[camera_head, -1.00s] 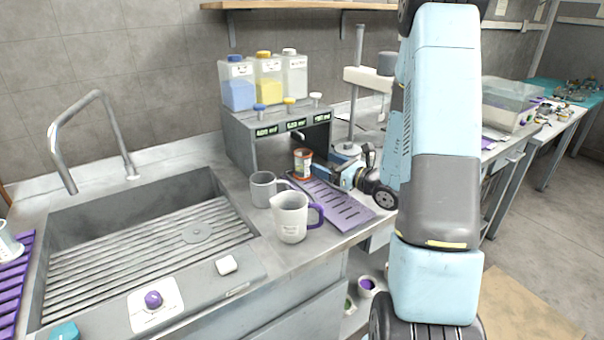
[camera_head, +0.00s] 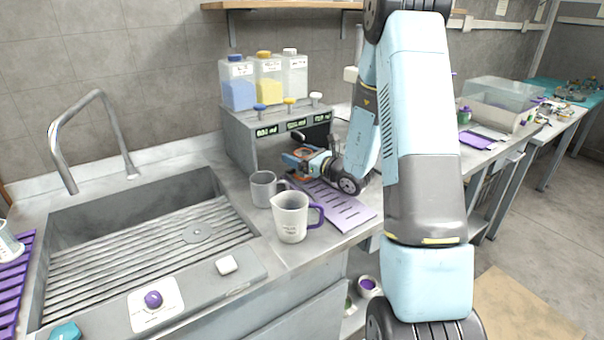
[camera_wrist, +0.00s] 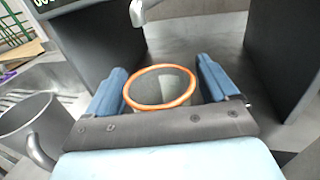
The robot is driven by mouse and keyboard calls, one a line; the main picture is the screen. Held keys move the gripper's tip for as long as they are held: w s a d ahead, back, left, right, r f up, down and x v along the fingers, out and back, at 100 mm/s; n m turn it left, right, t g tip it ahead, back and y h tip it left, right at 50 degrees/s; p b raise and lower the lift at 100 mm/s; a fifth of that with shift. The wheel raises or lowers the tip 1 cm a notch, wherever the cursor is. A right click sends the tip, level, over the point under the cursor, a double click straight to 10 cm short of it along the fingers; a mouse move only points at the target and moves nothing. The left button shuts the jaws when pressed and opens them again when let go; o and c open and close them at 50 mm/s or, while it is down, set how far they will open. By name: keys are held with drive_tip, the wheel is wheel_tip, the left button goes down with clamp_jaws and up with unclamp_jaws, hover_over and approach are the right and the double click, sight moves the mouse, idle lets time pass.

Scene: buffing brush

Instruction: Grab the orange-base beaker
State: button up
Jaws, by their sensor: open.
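The beaker with an orange rim (camera_wrist: 160,88) stands upright between my gripper's two blue fingers in the wrist view. I look down into its open top, and its lower part is hidden by the gripper. In the head view, my gripper (camera_head: 300,157) is at the opening of the dispenser and covers most of the beaker; only small orange patches show. My gripper (camera_wrist: 163,84) is open, with one finger on each side of the beaker. I cannot tell whether either finger touches it.
The grey dispenser (camera_head: 243,140) has walls on both sides of my gripper and coloured bottles on top. A grey mug (camera_head: 263,188) and a white pitcher with a purple handle (camera_head: 290,217) stand close by at the left. A purple slotted tray (camera_head: 345,208) lies under my forearm.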

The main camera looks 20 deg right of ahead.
drive_tip(key=shift+c, duration=0.4)
drive_tip(key=c, duration=1.4)
drive_tip(key=shift+r, duration=0.1)
